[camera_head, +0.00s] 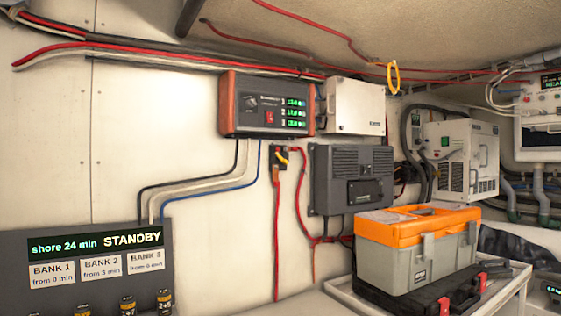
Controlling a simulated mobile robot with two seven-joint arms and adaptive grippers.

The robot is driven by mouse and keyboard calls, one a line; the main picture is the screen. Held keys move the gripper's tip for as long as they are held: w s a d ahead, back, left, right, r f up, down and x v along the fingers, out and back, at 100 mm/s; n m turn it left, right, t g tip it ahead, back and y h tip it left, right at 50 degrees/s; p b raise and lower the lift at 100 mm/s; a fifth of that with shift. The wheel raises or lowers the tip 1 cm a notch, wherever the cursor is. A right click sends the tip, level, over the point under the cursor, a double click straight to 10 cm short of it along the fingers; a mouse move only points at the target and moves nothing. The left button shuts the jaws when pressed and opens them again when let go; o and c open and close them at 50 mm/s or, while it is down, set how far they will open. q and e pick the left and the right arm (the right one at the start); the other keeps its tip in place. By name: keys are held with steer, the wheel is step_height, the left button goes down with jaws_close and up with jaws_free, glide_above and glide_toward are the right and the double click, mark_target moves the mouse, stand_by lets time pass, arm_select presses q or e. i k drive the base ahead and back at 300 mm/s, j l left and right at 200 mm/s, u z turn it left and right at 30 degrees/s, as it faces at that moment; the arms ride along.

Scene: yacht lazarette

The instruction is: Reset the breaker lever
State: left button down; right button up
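A small black block with a yellow lever (282,157) is fixed to the wall left of the dark grey finned unit, with red cables running from it. It looks like a breaker, but its lever position is too small to tell. At the lower left, a dark panel (200,262) has a green and white display reading "shore 24 min STANDBY" and labels BANK 1, BANK 2 and BANK 3. Several black knobs with yellow labels (165,300) show at its lower edge, partly cut off. Neither of my grippers is in view.
An orange and black charger (268,104) with green readouts hangs above the yellow lever. A grey and orange toolbox (418,250) sits on a black case (425,293) on a pale shelf (508,290). A white unit (462,158) stands at right. The wall beside the cables is bare.

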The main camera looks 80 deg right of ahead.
mark_target(285, 160)
steer(key=z, duration=2.6)
